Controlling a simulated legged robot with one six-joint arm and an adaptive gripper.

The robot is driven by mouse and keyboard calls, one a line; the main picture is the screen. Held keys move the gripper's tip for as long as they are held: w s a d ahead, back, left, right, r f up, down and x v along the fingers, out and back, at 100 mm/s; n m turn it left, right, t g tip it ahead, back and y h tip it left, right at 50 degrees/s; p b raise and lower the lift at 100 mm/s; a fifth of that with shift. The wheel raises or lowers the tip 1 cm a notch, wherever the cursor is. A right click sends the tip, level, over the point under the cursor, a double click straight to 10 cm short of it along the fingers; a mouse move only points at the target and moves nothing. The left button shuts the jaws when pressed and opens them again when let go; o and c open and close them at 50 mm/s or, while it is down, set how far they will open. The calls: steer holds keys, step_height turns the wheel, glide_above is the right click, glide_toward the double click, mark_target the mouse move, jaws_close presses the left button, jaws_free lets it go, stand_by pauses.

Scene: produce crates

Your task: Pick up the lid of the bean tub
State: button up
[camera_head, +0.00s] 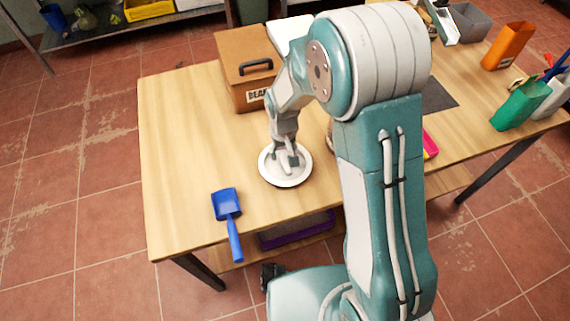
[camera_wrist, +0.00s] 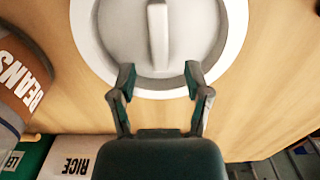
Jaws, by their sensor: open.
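The tub shows at the left edge of the wrist view (camera_wrist: 14,85) with the word BEANS. My gripper (camera_wrist: 160,78) is open over the disc's near edge, fingers either side of the bar's line; contact cannot be told.
A blue scoop (camera_head: 228,205) lies near the front edge. Orange (camera_head: 508,45) and green (camera_head: 520,104) containers stand at the right. The table's left part (camera_head: 180,140) is clear. My arm hides the middle.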

step_height(320, 180, down, 3)
steer(key=shift+r, duration=0.2)
jaws_close()
steer(key=shift+r, duration=0.1)
